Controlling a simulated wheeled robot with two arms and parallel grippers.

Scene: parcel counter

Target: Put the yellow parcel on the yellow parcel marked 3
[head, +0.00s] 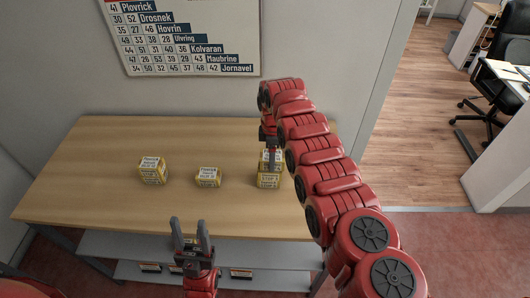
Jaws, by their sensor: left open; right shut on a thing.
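My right gripper (271,158) reaches down over the right part of the wooden table and is shut on a yellow parcel (264,157) with a white label. The arm hides part of this parcel. Another yellow parcel (268,181) is directly below it; I cannot tell whether the two touch. A low yellow parcel (208,177) lies at the middle of the table, and a taller one (152,170) stands to its left. The numbers on the labels are too small to read. My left gripper (191,229) is open and empty at the table's front edge, apart from all parcels.
The wooden table (90,185) is clear on its left and along the back. A lower grey shelf (130,247) holds a few dark items. A doorway on the right shows an office chair (500,85).

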